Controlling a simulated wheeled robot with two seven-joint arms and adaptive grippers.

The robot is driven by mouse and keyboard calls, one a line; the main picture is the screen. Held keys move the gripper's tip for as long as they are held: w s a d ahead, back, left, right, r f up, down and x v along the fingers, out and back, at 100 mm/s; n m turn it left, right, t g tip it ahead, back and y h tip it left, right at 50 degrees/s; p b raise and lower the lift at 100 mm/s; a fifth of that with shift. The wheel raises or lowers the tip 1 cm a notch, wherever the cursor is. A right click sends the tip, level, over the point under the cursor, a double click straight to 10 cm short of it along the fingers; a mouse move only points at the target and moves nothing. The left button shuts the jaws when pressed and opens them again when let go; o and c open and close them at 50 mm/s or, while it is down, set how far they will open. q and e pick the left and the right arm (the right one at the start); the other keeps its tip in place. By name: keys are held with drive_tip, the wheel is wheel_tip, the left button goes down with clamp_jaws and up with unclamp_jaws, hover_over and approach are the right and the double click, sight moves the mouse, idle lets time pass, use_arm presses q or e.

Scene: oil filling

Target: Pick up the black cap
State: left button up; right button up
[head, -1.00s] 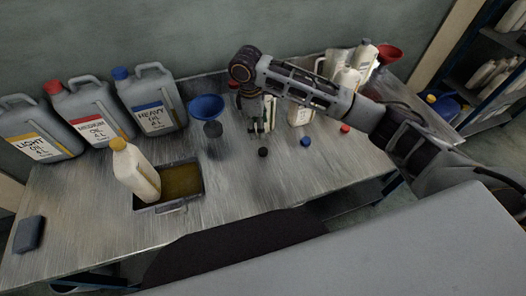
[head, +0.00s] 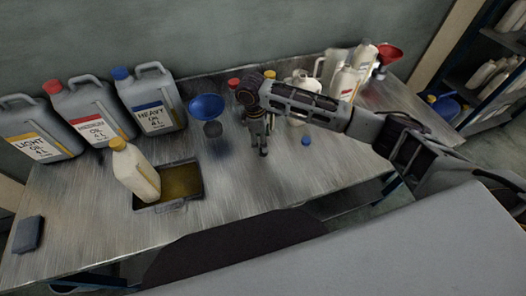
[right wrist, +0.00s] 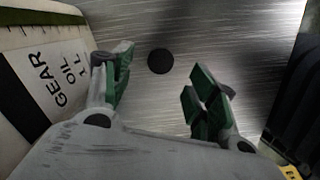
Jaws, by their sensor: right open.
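The black cap (right wrist: 160,61) lies on the metal table, seen in the right wrist view between and just beyond the open fingertips. My right gripper (right wrist: 162,78) has its green-padded fingers spread on either side, with nothing held. In the head view my right gripper (head: 260,146) points down at the table, right of the blue funnel (head: 207,107). There it covers the cap's spot, and I cannot tell the cap from the fingertips. My left gripper is not in view.
A gear oil bottle (right wrist: 45,85) stands close beside the left finger in the wrist view. A blue cap (head: 305,141) lies to the right. A cream bottle (head: 136,172) leans in the oil tray (head: 181,203). The table's front right is clear.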

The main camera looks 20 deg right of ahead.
drive_tip(key=shift+s+d+f, duration=0.1)
drive_tip(key=shift+f, duration=1.2)
drive_tip(key=shift+s+d+f, duration=0.1)
drive_tip(key=shift+f, duration=1.15)
drive_tip(key=c, duration=0.8)
